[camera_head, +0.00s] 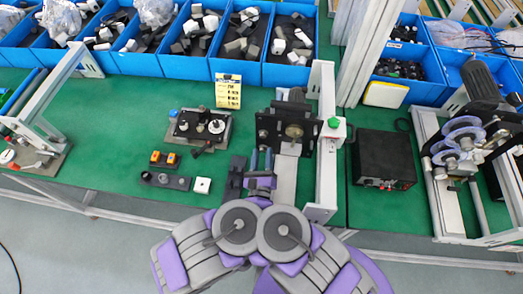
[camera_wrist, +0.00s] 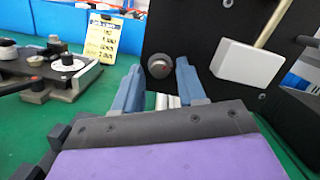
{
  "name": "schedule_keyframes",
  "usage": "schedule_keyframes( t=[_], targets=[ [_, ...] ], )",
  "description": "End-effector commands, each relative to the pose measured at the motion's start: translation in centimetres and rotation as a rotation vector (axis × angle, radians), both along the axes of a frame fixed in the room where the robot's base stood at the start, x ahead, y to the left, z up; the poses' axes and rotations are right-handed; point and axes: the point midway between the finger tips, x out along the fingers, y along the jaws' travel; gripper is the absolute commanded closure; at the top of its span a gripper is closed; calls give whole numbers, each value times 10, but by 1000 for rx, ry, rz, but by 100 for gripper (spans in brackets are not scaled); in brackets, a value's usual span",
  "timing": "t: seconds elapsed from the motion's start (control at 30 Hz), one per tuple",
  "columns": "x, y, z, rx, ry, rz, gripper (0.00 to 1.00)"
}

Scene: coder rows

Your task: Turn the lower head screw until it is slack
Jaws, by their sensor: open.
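A black upright plate (camera_wrist: 215,30) fills the upper right of the wrist view. My gripper (camera_wrist: 158,82) is open, with one blue finger on each side below the screw head. The fingers look empty, and I cannot tell whether they touch the screw. In the head view, my gripper (camera_head: 262,164) is just in front of the machine's black plate (camera_head: 270,128). The screw is too small to tell there.
A white block (camera_wrist: 247,66) with a rod sticks out of the plate on the right. A frame post with a green button (camera_head: 333,122) stands right of the machine. A small fixture (camera_head: 200,127) and yellow sign (camera_head: 228,92) are left. Blue bins (camera_head: 184,66) line the back.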

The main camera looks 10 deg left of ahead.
Motion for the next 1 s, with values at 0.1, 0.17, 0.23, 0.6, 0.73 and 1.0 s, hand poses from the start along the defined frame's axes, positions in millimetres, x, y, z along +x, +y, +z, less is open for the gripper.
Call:
schedule_keyframes(
  t=[0.1, 0.17, 0.23, 0.6, 0.73, 1.0],
  targets=[
    [1, -1, 4, 114, 3, -7, 60],
    [1, -1, 4, 197, 4, -9, 60],
    [0, 0, 5, 303, 2, -7, 60],
    [0, 3, 1, 807, 1, -5, 60],
    [0, 4, 0, 833, 1, -3, 60],
    [0, 5, 0, 829, 1, -2, 60]
  ],
)
